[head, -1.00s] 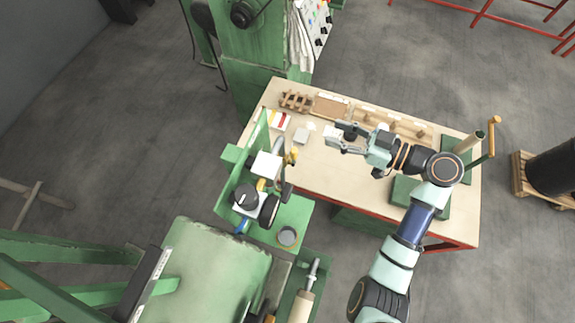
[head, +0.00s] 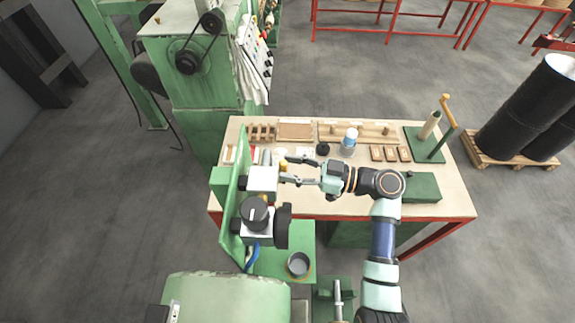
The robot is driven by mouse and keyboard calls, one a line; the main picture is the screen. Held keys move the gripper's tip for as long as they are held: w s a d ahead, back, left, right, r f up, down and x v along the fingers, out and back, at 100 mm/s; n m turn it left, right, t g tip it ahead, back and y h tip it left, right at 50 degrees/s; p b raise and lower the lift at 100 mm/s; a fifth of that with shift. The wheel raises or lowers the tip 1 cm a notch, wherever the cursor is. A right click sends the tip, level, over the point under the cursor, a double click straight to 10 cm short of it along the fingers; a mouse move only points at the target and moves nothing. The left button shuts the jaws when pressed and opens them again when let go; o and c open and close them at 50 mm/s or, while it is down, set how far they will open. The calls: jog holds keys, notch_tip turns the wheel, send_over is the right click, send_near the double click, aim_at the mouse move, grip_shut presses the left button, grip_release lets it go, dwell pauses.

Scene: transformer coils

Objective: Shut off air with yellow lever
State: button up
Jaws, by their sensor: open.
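A small yellow part (head: 283,164), which looks like the yellow lever, shows behind the right end of a white box-shaped unit (head: 262,179) on the green upright plate. My gripper (head: 286,170) is open, its fingers pointing left. In this view its tips are right beside the yellow part and the white unit. I cannot tell whether they touch, and nothing shows between the fingers. Another bit of yellow (head: 264,199) shows lower down, between the white unit and a black round knob (head: 255,212).
The green upright plate (head: 233,220) stands left of the fittings. A dark wheel-like part (head: 283,228) and a grey cup (head: 298,264) are below my gripper. The workbench (head: 340,205) carries wooden pieces, a blue-and-white container (head: 350,138) and a green stand (head: 428,145).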

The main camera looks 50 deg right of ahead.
jog(key=shift+w+a, duration=0.3)
jog(key=shift+w, duration=0.15)
grip_shut()
dwell(0.3)
jog(key=w+d+f+m+g+y+b, duration=0.1)
jog(key=w+d+f+m+g+b, duration=0.1)
jog(key=m, duration=1.3)
jog(key=shift+w+d+f+m+g+b, duration=0.35)
jog(key=shift+w+d+f+g, duration=0.45)
jog(key=shift+w+d+f, duration=0.9)
jog(key=shift+s+a+f+y, duration=0.2)
jog(key=shift+s+f+y, duration=0.1)
jog(key=shift+s+f, duration=0.25)
